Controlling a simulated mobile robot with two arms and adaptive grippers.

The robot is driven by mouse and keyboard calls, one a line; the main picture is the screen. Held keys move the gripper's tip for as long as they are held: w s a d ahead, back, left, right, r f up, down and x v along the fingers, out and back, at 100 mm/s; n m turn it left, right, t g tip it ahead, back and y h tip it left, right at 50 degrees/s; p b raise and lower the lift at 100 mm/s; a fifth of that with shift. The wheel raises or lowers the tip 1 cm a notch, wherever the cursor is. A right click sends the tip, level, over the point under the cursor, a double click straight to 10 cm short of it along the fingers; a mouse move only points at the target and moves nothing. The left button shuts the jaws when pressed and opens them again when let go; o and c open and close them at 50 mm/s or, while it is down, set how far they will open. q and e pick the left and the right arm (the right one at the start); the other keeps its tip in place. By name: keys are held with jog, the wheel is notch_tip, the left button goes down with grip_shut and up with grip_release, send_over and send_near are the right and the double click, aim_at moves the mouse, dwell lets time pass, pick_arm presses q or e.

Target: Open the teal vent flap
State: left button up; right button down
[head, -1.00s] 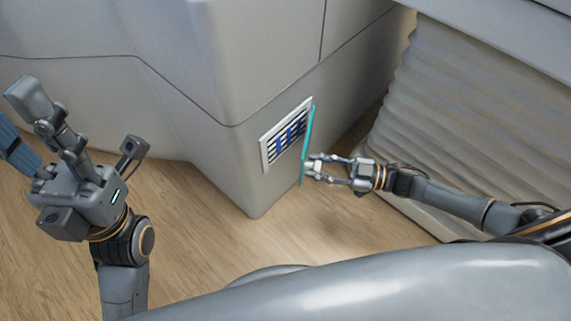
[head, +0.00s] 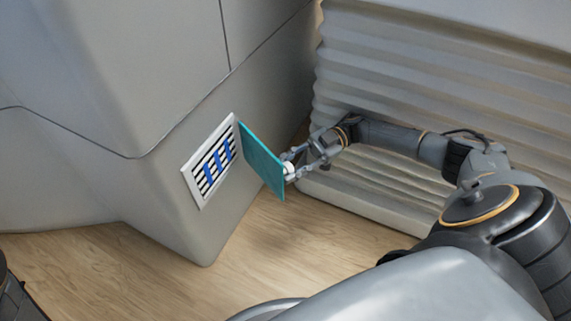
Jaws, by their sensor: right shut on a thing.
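The teal vent flap (head: 262,160) stands swung out from the white vent frame (head: 187,180), hinged along the frame's right edge. Its broad teal face shows. The vent opening behind it is uncovered, with dark slots and blue strips (head: 218,160). My right gripper (head: 289,168) is at the flap's free right edge, shut on a small white knob there. My left gripper is not in view; only a dark piece of my left side shows at the lower left edge.
The vent sits low on a grey machine housing (head: 150,75). A ribbed pale grey panel (head: 400,75) stands close behind my right arm. The wooden floor (head: 110,265) is clear in front of the housing.

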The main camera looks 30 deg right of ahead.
jog(key=shift+f, duration=0.1)
dwell(0.3)
jog(key=c, duration=1)
grip_release()
notch_tip(320, 180, up, 10)
jog(key=shift+r, duration=0.1)
